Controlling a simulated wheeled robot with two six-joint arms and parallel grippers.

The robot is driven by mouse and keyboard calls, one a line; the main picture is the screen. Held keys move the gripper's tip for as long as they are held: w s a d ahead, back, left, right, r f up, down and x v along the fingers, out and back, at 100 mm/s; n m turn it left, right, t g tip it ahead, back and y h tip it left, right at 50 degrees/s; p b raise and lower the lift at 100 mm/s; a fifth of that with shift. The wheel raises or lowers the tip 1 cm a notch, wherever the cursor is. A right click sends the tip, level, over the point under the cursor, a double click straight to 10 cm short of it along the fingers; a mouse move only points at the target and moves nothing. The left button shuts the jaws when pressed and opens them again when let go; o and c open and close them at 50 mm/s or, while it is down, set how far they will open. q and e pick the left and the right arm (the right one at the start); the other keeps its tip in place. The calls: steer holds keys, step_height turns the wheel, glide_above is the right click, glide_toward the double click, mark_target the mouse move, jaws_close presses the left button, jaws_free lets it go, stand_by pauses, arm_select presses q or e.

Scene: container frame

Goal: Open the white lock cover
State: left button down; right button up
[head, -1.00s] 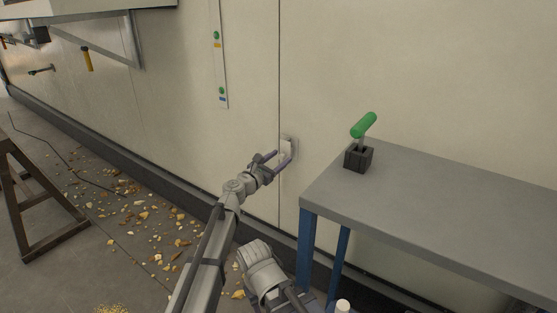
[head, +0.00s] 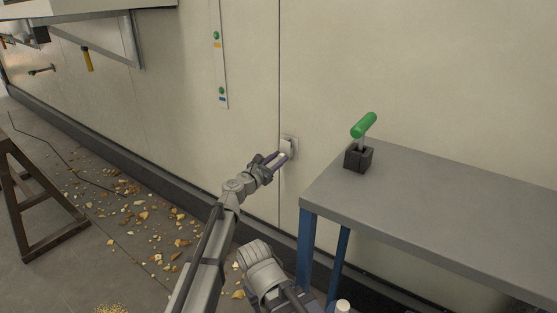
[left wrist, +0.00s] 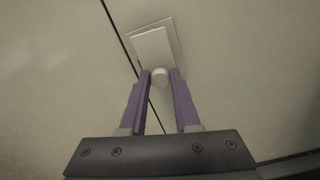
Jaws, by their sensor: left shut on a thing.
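The white lock cover (head: 289,144) is a small pale plate on the cream wall, close to a vertical panel seam. In the left wrist view the cover (left wrist: 153,44) looks like a tilted, square-cornered plate with a thin raised border, lying against the wall. A round white knob (left wrist: 159,77) shows at its lower edge. My left gripper (head: 280,156) reaches the cover from the lower left. Its purple fingers (left wrist: 160,80) are shut on the knob, one at each side.
A grey table (head: 430,204) with blue legs stands at the right. On it is a dark block with a green-handled lever (head: 363,126). Rubble (head: 142,215) and a brown trestle (head: 40,205) are at the left.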

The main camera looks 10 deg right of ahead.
arm_select(q)
step_height(320, 180, up, 6)
steer(key=w+a+m+p, duration=0.2)
steer(key=m+p, duration=0.3)
steer(key=m, duration=1.6)
steer(key=shift+w+a+p, duration=0.35)
steer(key=shift+w+a, duration=0.05)
steer(key=c, duration=0.6)
jaws_free()
steer(key=v, duration=0.7)
steer(key=shift+s+a, duration=0.3)
steer(key=shift+a, duration=0.05)
